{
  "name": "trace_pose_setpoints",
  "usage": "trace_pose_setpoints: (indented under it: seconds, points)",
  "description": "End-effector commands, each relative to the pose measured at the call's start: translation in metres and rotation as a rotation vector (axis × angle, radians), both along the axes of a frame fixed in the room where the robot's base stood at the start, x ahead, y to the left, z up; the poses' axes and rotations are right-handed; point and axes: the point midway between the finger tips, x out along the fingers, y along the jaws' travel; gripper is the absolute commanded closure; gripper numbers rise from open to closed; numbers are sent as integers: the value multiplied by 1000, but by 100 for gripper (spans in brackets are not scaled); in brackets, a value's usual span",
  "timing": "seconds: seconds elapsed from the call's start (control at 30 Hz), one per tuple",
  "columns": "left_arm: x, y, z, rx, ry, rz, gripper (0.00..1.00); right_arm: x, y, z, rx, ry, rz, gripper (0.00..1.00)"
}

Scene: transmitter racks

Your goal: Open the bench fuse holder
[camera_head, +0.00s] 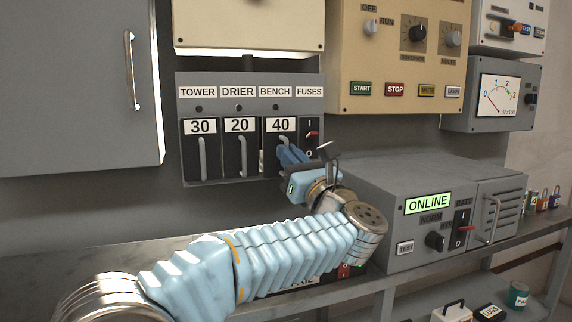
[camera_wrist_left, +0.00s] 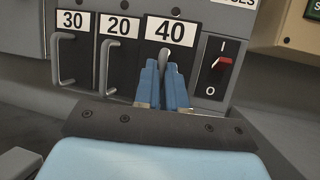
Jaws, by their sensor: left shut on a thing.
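The fuse panel (camera_head: 230,178) hangs on the wall with labels TOWER, DRIER, BENCH and FUSES. The bench fuse holder (camera_head: 281,125) is the black one marked 40, below the BENCH label. The fingers hide the handle's lower part. My right gripper is not in view.
The holders marked 30 (camera_head: 200,150) and 20 (camera_head: 240,150) sit left of it. A red-lever switch (camera_wrist_left: 221,63) is close on the right. The grey ONLINE box (camera_head: 400,190) stands on the bench, right of my left wrist. A grey cabinet (camera_head: 75,90) is at left.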

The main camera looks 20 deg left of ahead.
Motion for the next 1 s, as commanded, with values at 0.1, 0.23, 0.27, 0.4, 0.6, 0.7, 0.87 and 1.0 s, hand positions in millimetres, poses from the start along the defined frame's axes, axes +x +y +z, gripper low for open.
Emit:
trace_pose_setpoints:
  seconds: [0.1, 0.23, 0.27, 0.4, 0.6, 0.7, 0.87, 1.0]
  points:
    - [-24, -17, -10, -4, -7, -8, 100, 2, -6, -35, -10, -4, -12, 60]
    - [-46, -32, -7, -3, -7, -7, 100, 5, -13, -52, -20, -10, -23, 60]
    - [-50, -35, -6, -2, -6, -5, 100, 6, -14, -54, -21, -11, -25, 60]
    - [-61, -41, -3, -1, -2, -5, 100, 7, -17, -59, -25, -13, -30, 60]
    - [-62, -41, 0, -1, -1, -3, 100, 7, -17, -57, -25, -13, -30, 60]
    - [-62, -41, 0, -1, 0, -3, 100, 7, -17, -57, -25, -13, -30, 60]
    - [-62, -41, 0, -1, -1, -3, 65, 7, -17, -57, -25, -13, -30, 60]
    - [-62, -41, 0, -1, -1, -3, 65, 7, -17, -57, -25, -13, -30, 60]
